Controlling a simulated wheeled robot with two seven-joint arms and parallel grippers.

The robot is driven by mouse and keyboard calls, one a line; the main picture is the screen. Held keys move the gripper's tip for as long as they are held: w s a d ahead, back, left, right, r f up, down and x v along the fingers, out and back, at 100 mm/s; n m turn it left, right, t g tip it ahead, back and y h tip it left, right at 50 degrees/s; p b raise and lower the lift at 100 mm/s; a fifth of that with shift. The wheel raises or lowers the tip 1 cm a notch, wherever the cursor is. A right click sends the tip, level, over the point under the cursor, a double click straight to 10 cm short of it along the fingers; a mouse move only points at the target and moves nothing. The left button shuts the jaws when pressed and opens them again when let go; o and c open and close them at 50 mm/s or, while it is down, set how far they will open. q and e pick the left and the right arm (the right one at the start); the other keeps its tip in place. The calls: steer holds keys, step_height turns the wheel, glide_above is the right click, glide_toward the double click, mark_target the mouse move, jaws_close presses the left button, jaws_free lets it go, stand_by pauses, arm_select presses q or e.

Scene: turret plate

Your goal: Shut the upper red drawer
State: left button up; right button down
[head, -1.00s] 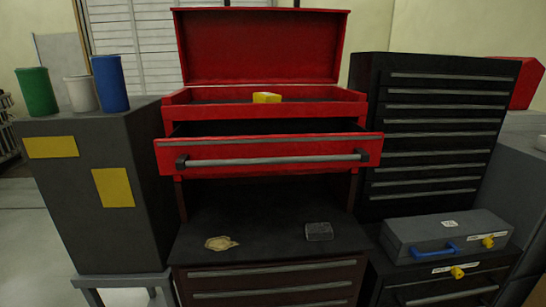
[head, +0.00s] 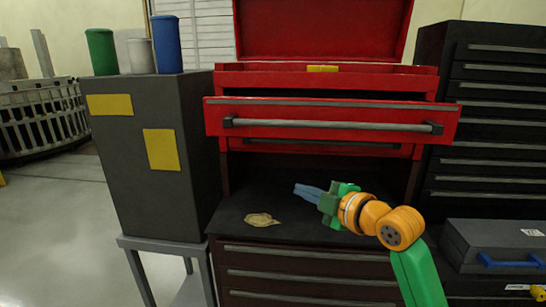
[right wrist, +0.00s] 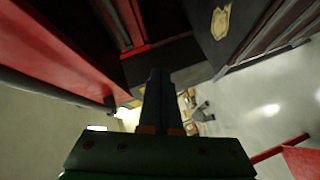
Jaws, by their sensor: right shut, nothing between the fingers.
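The upper red drawer (head: 330,124) stands pulled out of the red tool chest in the head view, with a long grey bar handle (head: 333,126) across its front. In the right wrist view the red drawer (right wrist: 55,55) runs along the left side. My right gripper (head: 297,188) is below the drawer in the head view, above the black work surface. Its blue-grey fingers (right wrist: 154,95) are shut with nothing between them and do not touch the drawer. My left gripper is not in view.
The chest's red lid (head: 320,30) is open, and a yellow item (head: 322,68) lies in its top. A beige cloth-like item (head: 262,220) lies on the black work surface. A grey cabinet (head: 145,190) stands left; a black drawer cabinet (head: 490,150) and grey case (head: 505,245) stand right.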

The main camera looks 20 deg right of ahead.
steer(key=s+a+r+n+t+y, duration=0.25)
steer(key=s+r+n, duration=0.3)
steer(key=r, duration=0.45)
steer(key=p, duration=0.5)
glide_toward(266, 136)
steer(key=w+a+r, duration=0.1)
steer(key=w+a, duration=0.1)
steer(key=a, duration=0.2)
steer(key=w+d, duration=0.1)
steer(key=w+d+p, duration=0.1)
steer(key=w, duration=0.1)
steer(key=shift+d+g+h, duration=0.1)
steer(key=shift+g+h, duration=0.15)
steer(key=shift+g, duration=0.1)
steer(key=shift+w+d+f, duration=0.15)
steer(key=shift+w+d, duration=0.05)
